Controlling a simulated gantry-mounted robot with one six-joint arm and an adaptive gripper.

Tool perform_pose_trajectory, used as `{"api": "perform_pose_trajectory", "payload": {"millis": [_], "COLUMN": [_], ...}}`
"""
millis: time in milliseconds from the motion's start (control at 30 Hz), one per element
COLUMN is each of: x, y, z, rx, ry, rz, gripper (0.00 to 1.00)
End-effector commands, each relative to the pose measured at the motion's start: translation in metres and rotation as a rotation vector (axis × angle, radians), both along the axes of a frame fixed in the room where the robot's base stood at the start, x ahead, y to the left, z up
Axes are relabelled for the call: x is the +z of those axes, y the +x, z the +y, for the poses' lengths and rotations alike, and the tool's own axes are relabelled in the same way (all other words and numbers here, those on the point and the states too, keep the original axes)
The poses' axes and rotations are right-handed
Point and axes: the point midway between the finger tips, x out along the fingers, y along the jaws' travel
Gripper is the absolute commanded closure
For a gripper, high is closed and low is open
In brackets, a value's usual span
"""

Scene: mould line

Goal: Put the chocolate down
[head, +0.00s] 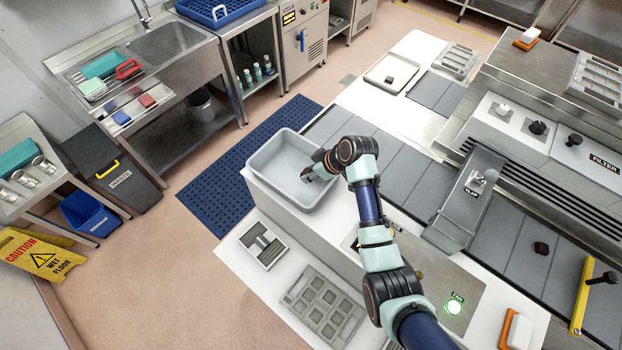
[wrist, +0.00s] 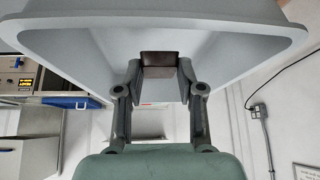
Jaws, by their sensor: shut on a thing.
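My gripper (head: 309,175) is at the grey tub (head: 262,156), over or inside its near right part. In the wrist view my gripper (wrist: 160,72) is shut on a dark brown chocolate (wrist: 159,58), one finger on each side. The tub's pale wall and rim (wrist: 60,35) fill the view around the chocolate. I cannot tell whether the chocolate touches the tub. In the head view the held chocolate is hidden by the gripper or too small to make out.
Another dark chocolate (head: 541,248) lies on the grey belt at right. A dark piece (head: 388,80) sits in a white tray (head: 403,67) at the back. A grey mould (head: 324,306) lies on the counter in front of the tub. The filler unit (head: 468,196) stands over the belt.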

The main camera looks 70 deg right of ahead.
Motion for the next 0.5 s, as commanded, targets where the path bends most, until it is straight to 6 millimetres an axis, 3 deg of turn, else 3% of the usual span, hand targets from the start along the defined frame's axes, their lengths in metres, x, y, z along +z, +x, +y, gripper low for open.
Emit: {"api": "perform_pose_trajectory", "payload": {"millis": [200, 400, 500], "x": [-0.011, -0.044, -0.05], "y": [0.0, 0.0, 0.0], "z": [0.0, 0.0, 0.0], "rx": [0.001, 0.0, -0.001], "ry": [-0.001, 0.002, -0.001], "rz": [0.0, 0.001, -0.001], "gripper": [0.83, 0.83, 0.83]}}
